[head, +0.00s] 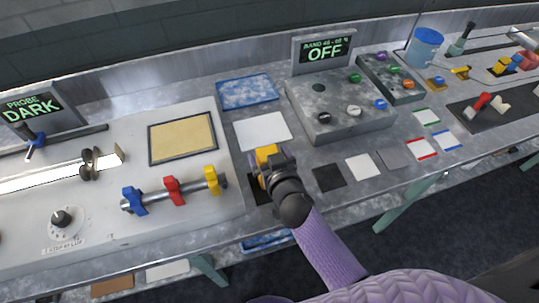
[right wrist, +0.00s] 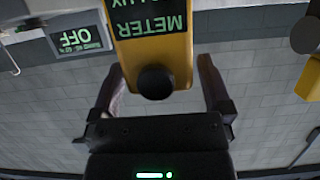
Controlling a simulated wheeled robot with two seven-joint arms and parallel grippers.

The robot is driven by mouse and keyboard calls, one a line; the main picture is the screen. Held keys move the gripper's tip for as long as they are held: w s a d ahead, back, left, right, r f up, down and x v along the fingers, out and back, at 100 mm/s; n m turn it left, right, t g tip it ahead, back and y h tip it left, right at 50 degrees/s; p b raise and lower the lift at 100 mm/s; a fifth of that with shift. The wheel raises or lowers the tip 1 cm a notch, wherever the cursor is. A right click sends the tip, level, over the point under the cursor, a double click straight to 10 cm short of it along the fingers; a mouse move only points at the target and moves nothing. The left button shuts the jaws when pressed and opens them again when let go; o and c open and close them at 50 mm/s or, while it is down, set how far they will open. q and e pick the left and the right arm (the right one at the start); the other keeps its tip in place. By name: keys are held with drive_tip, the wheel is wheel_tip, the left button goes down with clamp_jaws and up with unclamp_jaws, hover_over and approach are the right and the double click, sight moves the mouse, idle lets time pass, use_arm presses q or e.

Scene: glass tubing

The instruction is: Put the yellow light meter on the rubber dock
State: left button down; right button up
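The yellow light meter (head: 265,154) is at my right gripper (head: 274,163), left of the middle in the head view. In the right wrist view the meter (right wrist: 150,60) fills the upper middle, with a dark screen lettered METER and a black round knob. A black pad (head: 257,191), which looks like the rubber dock, shows partly under the gripper, the rest hidden. I cannot tell whether the meter touches it. My left gripper is not in view.
A white pad (head: 262,131) and blue mat (head: 247,91) lie behind the meter. A grey control box (head: 340,108) stands to the right, below an OFF display (head: 323,52). A panel with blue, red and yellow clamps (head: 173,190) is left. Flat squares, including a black one (head: 328,178), lie right.

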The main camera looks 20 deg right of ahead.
drive_tip(key=shift+r, duration=0.2)
drive_tip(key=shift+s+r+p, duration=0.15)
drive_tip(key=shift+s+p, duration=0.2)
drive_tip(key=p+v, duration=0.1)
drive_tip(key=v, duration=1)
drive_tip(key=s+f+n+g, duration=0.1)
drive_tip(key=s+f+g, duration=0.25)
drive_tip(key=f, duration=0.55)
drive_tip(key=s+f+g, duration=0.2)
drive_tip(key=s+f, duration=0.2)
drive_tip(key=f, duration=0.4)
drive_tip(key=s+d+f+g, duration=0.3)
drive_tip(key=s+f, duration=0.3)
drive_tip(key=s, duration=0.3)
drive_tip(key=s+d+f+n+g, duration=0.1)
drive_tip(key=s+d+f+g, duration=0.2)
drive_tip(key=s, duration=0.6)
wheel_tip(320, 180, down, 3)
drive_tip(key=shift+s+f+g+h, duration=0.25)
drive_tip(key=shift+g+h, duration=0.05)
drive_tip(key=shift+g, duration=0.75)
